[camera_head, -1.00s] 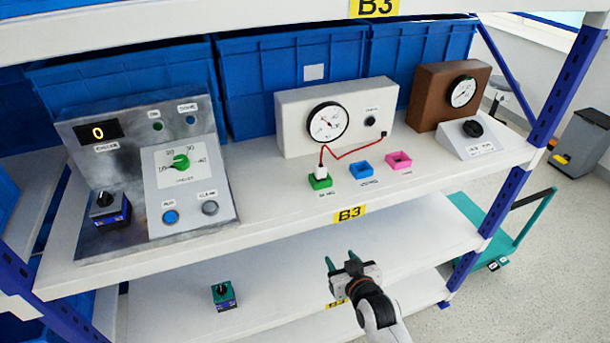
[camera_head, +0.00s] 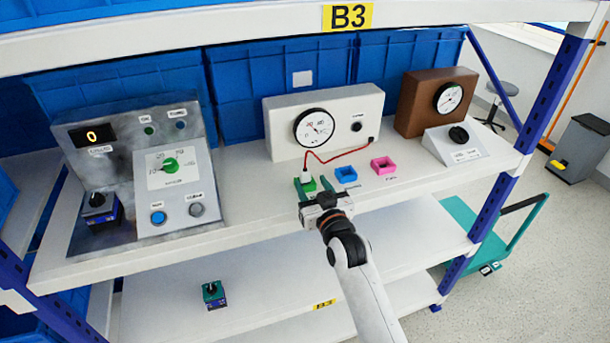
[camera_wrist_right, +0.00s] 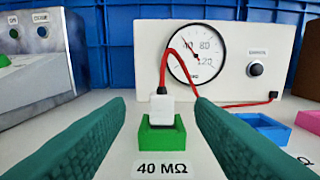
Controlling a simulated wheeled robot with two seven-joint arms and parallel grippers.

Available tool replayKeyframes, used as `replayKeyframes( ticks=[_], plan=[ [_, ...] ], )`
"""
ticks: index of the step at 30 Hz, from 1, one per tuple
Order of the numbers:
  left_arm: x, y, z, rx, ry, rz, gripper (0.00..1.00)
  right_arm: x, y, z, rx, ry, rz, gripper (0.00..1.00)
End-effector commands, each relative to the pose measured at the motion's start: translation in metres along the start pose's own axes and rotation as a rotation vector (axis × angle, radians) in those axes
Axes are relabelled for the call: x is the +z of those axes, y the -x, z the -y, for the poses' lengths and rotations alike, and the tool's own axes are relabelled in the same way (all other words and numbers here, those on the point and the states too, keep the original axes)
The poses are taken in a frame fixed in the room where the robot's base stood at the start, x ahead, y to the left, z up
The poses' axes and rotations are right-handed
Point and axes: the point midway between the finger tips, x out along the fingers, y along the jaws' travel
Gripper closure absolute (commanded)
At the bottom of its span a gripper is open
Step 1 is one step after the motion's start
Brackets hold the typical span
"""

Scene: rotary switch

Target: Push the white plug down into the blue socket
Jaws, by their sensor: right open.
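The white plug (camera_wrist_right: 162,108) stands upright in the green socket (camera_wrist_right: 161,137), labelled 40 MΩ, with a red cable rising from its top. In the head view the plug (camera_head: 306,176) is at the shelf's front, in the green socket (camera_head: 309,186). The blue socket (camera_head: 346,174) is just to its right and looks empty; it also shows in the right wrist view (camera_wrist_right: 262,127). My right gripper (camera_head: 307,184) is open, with its teal fingers on either side of the plug and green socket, apart from them. My left gripper is not in view.
A pink socket (camera_head: 383,165) lies right of the blue one. The white meter box (camera_head: 285,139) stands behind, with the red cable (camera_head: 340,156) running to it. A grey control panel (camera_head: 142,185) is at left, a brown gauge box (camera_head: 421,101) at right. The upper shelf overhangs.

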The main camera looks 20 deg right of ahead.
Motion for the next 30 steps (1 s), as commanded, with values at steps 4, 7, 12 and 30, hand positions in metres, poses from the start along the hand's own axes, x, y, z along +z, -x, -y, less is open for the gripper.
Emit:
replayKeyframes(
  ticks=[4,7,12,30],
  plan=[
    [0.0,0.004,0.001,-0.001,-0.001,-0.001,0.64,0.0,-0.011,0.0,0.0,-0.001,-0.001,0.51],
    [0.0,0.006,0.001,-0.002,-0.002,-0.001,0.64,0.0,-0.016,0.0,0.0,-0.001,-0.002,0.51],
    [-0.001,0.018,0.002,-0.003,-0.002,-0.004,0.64,-0.001,-0.036,0.002,0.0,0.0,-0.002,0.51],
    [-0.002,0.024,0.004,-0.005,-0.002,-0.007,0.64,-0.006,-0.064,0.002,0.001,0.001,-0.001,0.61]
  ],
)
